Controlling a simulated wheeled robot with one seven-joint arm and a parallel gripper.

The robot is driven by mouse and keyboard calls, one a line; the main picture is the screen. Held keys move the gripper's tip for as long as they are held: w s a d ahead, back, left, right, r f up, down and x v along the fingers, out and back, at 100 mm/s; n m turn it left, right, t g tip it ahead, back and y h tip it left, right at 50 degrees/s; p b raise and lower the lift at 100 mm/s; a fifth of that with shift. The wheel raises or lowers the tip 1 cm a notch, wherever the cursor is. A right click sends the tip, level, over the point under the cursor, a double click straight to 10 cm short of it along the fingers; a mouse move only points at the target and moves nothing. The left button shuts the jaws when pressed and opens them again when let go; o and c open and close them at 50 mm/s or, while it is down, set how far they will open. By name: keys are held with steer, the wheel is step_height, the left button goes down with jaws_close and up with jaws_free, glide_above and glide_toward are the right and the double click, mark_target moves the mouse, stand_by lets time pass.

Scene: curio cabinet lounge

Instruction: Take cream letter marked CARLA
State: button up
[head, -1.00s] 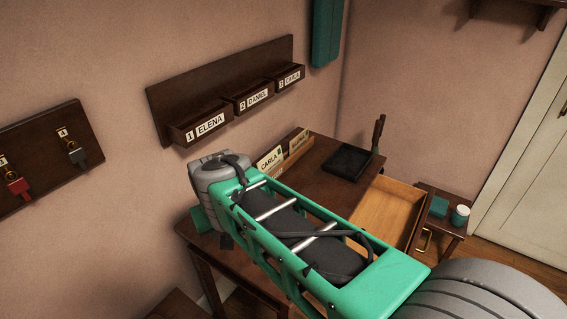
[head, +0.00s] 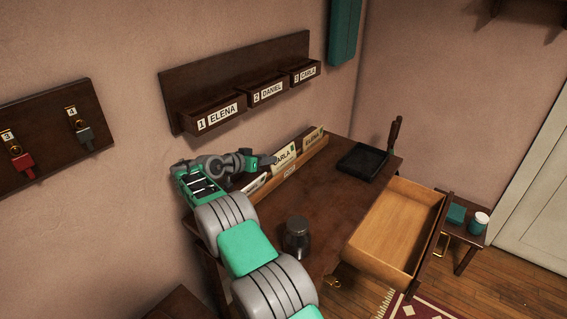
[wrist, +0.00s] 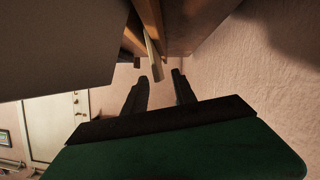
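The cream letter marked CARLA (head: 284,157) stands upright in a wooden letter rack (head: 310,157) at the back of the desk; its first letter is partly covered by my gripper. My gripper (head: 270,160) is at the letter's left edge in the head view. In the wrist view my two dark fingers (wrist: 159,85) are apart with a gap between them. A thin pale edge (wrist: 155,62) lies just beyond that gap, perhaps a letter's edge. I cannot tell whether a finger touches the letter.
A tan letter (head: 313,138) stands behind to the right in the rack, and another pale letter (head: 256,184) to the left. Wall boxes marked ELENA, DANIEL and CARLA (head: 305,72) hang above. A dark jar (head: 297,238) stands on the desk. An open drawer (head: 395,230) juts out right.

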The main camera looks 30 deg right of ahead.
mark_target(279, 162)
steer(key=x, duration=0.7)
steer(key=shift+s+d+p, duration=0.1)
steer(key=shift+s+p, duration=0.1)
steer(key=shift+p, duration=0.2)
jaws_close()
